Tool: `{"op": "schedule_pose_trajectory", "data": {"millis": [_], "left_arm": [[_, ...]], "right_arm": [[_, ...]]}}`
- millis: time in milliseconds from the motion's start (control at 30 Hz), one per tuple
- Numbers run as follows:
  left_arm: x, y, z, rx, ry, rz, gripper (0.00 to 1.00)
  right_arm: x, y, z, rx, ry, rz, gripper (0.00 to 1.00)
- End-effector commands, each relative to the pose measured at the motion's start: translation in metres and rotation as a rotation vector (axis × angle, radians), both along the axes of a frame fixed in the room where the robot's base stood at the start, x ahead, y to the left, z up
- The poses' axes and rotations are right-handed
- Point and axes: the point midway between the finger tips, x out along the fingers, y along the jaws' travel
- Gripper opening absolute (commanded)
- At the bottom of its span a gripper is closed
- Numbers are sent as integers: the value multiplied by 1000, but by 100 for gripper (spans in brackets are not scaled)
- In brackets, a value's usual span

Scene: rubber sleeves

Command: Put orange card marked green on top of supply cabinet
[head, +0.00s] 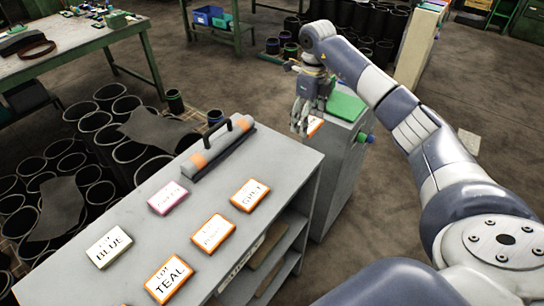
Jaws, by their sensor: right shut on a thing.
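My right gripper (302,118) is above the space between the long grey cabinet and a smaller grey unit. It is shut on an orange-edged white card (314,125), which is partly hidden behind the fingers; its marking cannot be read. The long grey cabinet (125,235) has a front label that looks like SUPPLY. On its top lie an orange-edged card marked TEAL (170,278), two more orange-edged cards (213,233) and (249,195) with small print, a white card marked BLUE (109,246) and a pink-edged card (167,198). My left gripper is not in view.
A grey and orange tool with a black handle (218,147) lies along the cabinet's back edge. Black rubber sleeves (95,125) crowd the floor at left. A green workbench (75,45) stands beyond.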

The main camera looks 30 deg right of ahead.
Motion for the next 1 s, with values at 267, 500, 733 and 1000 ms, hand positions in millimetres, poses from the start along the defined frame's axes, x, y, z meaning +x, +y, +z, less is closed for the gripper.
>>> {"op": "schedule_pose_trajectory", "data": {"millis": [267,500,733,1000], "left_arm": [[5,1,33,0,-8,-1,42],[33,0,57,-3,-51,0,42],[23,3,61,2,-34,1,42],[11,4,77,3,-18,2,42]], "right_arm": [[-26,64,-1,1,4,8,47],[-45,111,-8,1,2,4,47],[-50,122,-15,1,3,-1,47],[-50,121,-46,1,1,0,47]]}}
